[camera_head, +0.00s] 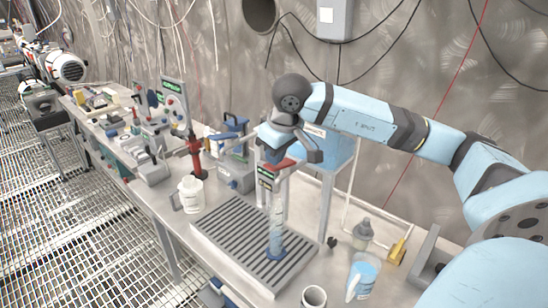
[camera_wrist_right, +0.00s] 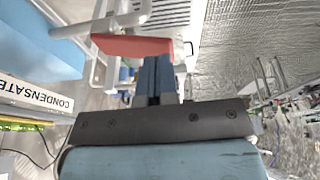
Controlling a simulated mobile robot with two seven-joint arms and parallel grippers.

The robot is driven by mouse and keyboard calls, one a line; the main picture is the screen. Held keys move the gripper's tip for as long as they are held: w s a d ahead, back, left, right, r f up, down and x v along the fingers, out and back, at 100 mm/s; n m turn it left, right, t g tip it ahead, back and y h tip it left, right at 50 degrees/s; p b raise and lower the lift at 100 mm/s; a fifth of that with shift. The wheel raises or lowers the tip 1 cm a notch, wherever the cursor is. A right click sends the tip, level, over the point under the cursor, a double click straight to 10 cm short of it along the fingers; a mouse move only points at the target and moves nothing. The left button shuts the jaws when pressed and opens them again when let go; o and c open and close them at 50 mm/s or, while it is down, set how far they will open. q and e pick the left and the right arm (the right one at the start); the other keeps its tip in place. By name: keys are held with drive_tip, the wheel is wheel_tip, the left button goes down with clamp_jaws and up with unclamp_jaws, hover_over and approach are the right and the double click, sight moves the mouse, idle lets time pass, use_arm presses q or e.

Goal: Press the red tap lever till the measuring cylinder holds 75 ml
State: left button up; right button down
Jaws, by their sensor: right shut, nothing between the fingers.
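The red tap lever (camera_head: 284,166) sits on the tap in front of the blue tank (camera_head: 335,150). It also shows in the right wrist view (camera_wrist_right: 128,46). My right gripper (camera_head: 272,156) is shut and empty, its fingers at the lever. In the right wrist view the closed fingers (camera_wrist_right: 155,68) overlap the lever's edge; I cannot tell whether they touch it. The clear measuring cylinder (camera_head: 277,220) stands upright on its blue base, on the slatted drain tray (camera_head: 226,234) below the tap. Bluish liquid seems to fill its lower part; its marks are too small to read. My left gripper is not in view.
A red stand (camera_head: 194,155) and instruments crowd the bench at left.

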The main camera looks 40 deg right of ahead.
drive_tip(key=v, duration=1.2)
drive_tip(key=shift+r, duration=0.4)
drive_tip(key=shift+s, duration=0.1)
idle(0.6)
